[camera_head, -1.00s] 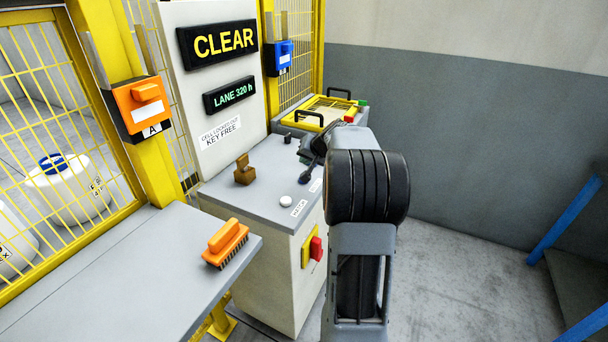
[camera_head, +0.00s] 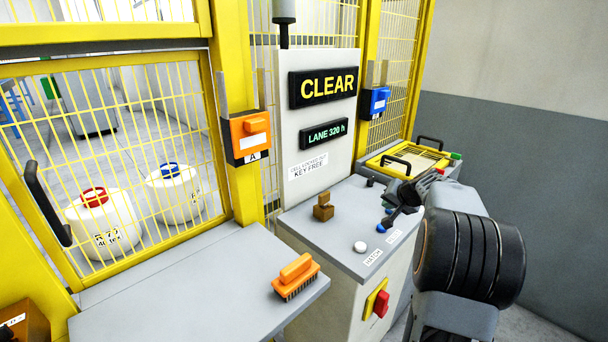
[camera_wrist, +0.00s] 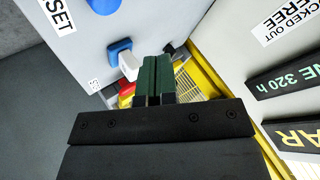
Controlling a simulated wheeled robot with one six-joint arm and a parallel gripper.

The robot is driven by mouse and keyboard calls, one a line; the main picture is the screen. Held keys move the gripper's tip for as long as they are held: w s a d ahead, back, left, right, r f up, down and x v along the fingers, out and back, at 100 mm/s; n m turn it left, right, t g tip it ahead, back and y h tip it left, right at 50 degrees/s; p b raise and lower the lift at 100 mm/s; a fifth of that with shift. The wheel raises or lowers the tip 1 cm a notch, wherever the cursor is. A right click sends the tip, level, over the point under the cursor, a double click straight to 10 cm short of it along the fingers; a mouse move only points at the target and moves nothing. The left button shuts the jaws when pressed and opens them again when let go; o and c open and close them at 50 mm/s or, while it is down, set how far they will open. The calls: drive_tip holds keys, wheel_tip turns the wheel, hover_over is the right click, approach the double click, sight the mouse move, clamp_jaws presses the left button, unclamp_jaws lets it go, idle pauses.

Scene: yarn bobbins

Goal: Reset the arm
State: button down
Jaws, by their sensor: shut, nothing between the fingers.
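My gripper (camera_head: 402,206) is over the back right part of the grey console top (camera_head: 335,237), with my arm reaching in from the right. In the wrist view its green-padded fingers (camera_wrist: 155,65) are together with nothing between them. A blue button (camera_head: 381,228) is close by the gripper and also shows in the wrist view (camera_wrist: 119,49). A label whose visible letters read "SET" (camera_wrist: 57,14) is near it. A white button (camera_head: 360,246) is nearer the front edge. Whether the fingers touch anything on the console cannot be told.
A brown key-like block (camera_head: 323,208) stands on the console, and a red switch (camera_head: 381,303) is on its front. An orange brush (camera_head: 296,276) lies on the grey shelf (camera_head: 190,295). Yellow mesh fencing and a "CLEAR" sign (camera_head: 328,86) stand behind.

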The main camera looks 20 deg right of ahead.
drive_tip(key=shift+m+g, duration=0.3)
drive_tip(key=shift+g, duration=0.5)
drive_tip(key=s+f, duration=0.1)
drive_tip(key=f, duration=0.1)
drive_tip(key=s+a+f, duration=0.1)
drive_tip(key=shift+s+a+f, duration=0.15)
drive_tip(key=shift+s+f, duration=0.25)
drive_tip(key=s+a+g, duration=0.1)
drive_tip(key=s+a, duration=0.1)
drive_tip(key=s+a+f+g, duration=0.1)
drive_tip(key=s+a, duration=0.1)
drive_tip(key=s+a+n, duration=0.1)
drive_tip(key=s+a, duration=0.1)
drive_tip(key=a, duration=0.1)
drive_tip(key=shift+f+g+y+p, duration=0.15)
drive_tip(key=shift+g+y+p, duration=0.2)
drive_tip(key=shift+g+y, duration=0.05)
drive_tip(key=s+a+r+n+p, duration=0.1)
drive_tip(key=s+a+n, duration=0.3)
drive_tip(key=s+a, duration=0.4)
drive_tip(key=s+a+r+n+g+h+p, duration=0.1)
drive_tip(key=s+a+r+n, duration=0.2)
drive_tip(key=s+a, duration=0.5)
drive_tip(key=shift+a+r+n+p, duration=0.3)
drive_tip(key=shift+a+n+p, duration=0.1)
drive_tip(key=shift+a, duration=1.05)
drive_tip(key=shift+s, duration=0.1)
